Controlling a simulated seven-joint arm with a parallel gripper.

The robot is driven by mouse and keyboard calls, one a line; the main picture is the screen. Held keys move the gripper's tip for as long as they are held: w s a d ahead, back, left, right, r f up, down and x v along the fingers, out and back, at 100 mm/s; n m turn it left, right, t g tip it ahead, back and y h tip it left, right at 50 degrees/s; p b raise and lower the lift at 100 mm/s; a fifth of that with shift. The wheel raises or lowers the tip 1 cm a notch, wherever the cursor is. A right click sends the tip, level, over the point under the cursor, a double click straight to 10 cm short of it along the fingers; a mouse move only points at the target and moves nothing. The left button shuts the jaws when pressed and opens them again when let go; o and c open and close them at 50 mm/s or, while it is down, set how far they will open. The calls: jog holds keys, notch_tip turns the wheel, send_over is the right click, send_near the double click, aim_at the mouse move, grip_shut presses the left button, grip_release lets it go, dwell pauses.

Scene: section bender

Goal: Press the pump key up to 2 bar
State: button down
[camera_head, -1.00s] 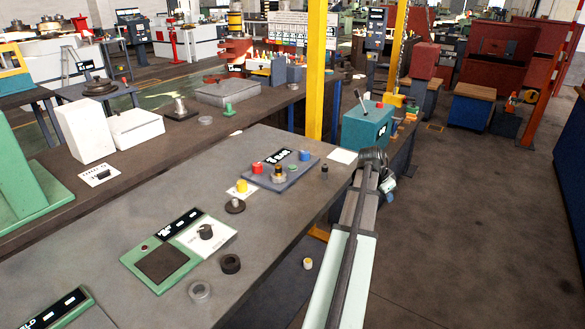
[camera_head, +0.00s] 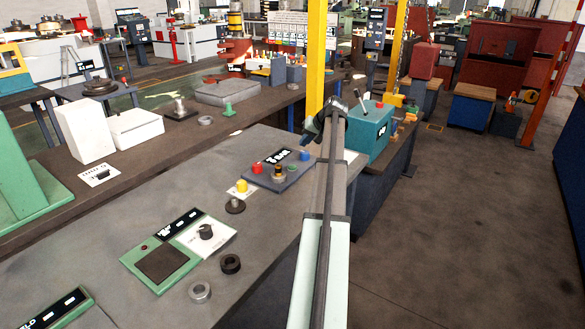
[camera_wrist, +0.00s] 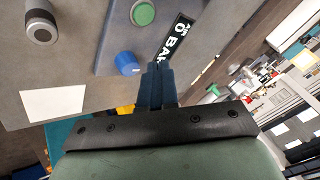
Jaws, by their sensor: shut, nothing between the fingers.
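A blue-grey control panel (camera_head: 268,180) with a dark display (camera_head: 279,157) stands on the near grey table. The display shows in the wrist view (camera_wrist: 177,45) and appears to read 0 BAR. The panel bears a red button (camera_head: 257,167), a dark and orange knob (camera_head: 279,171), a green button (camera_head: 292,168) and a blue button (camera_head: 304,155). I cannot tell which is the pump key. My gripper (camera_wrist: 157,67) is shut and empty. Its fingertips appear over the panel's edge, beside the blue button (camera_wrist: 127,63) and the display; contact cannot be told.
A yellow button (camera_head: 242,186) and a dark round piece (camera_head: 235,205) are left of the panel. A white card (camera_wrist: 52,104) and a dark-topped cylinder (camera_wrist: 40,26) lie beside it. A yellow post (camera_head: 315,60) and a teal box (camera_head: 368,130) stand behind.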

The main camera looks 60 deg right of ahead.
aim_at(295, 167)
jog(key=shift+w+a+r+n+t+y, duration=0.15)
jog(key=shift+w+a+n+t+y, duration=0.1)
jog(key=shift+w+n, duration=0.3)
jog(key=shift+w+a+r+n+t+y, duration=0.1)
jog(key=shift+w+a+n+t+y, duration=0.2)
jog(key=shift+w, duration=0.4)
jog(key=shift+w+a+r+n+t+y, duration=0.15)
jog(key=shift+w+a+n+t+y, duration=0.1)
jog(key=shift+w+n, duration=0.3)
jog(key=shift+f, duration=4.45)
jog(key=shift+f, duration=0.4)
jog(key=shift+f, duration=0.4)
jog(key=shift+r, duration=0.8)
jog(key=shift+r, duration=0.1)
